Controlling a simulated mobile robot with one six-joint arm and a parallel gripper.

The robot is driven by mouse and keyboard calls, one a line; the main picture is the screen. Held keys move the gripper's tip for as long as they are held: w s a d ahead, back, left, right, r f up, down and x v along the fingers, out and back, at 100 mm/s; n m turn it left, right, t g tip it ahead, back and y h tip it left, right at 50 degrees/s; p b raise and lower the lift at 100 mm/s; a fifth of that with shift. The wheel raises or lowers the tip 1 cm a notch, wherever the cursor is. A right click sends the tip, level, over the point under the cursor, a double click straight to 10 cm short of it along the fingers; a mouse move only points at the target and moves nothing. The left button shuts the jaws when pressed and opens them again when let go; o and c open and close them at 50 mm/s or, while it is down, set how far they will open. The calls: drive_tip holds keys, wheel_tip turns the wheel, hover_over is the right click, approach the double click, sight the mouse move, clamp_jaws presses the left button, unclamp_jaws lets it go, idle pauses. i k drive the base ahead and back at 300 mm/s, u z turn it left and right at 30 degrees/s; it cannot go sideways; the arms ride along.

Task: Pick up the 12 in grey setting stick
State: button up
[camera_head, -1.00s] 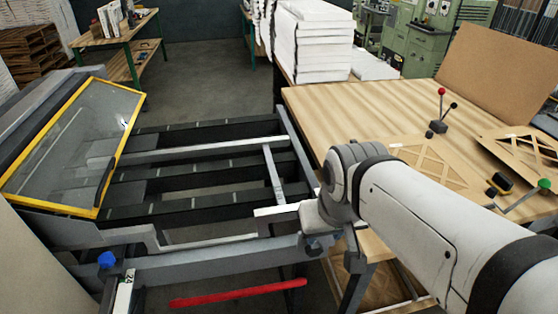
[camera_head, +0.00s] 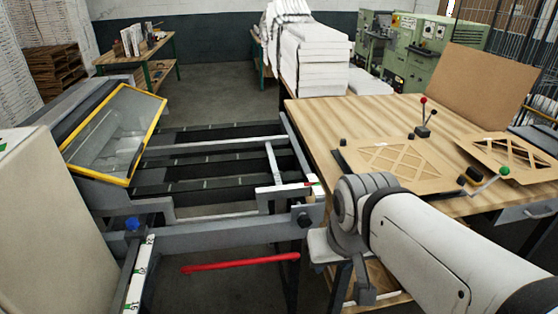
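I cannot make out for certain a 12 in grey setting stick. A light grey bar (camera_head: 283,191) lies across the right end of the machine's frame, with a small red and green mark near its right end. I cannot tell whether it is the stick or a machine part. My white arm (camera_head: 430,245) comes in from the lower right and bends down at a grey joint near the table's left corner.
A grey machine frame with a yellow-edged glass guard (camera_head: 115,135) fills the left. A red bar (camera_head: 240,263) runs low in front. A wooden table (camera_head: 320,115) with lattice boards (camera_head: 400,160) and a red-knobbed lever (camera_head: 423,120) stands right. Paper stacks (camera_head: 315,65) stand behind.

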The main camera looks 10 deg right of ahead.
sight(278, 181)
drive_tip(key=u, duration=0.15)
drive_tip(key=i, duration=0.85)
drive_tip(key=z, duration=0.1)
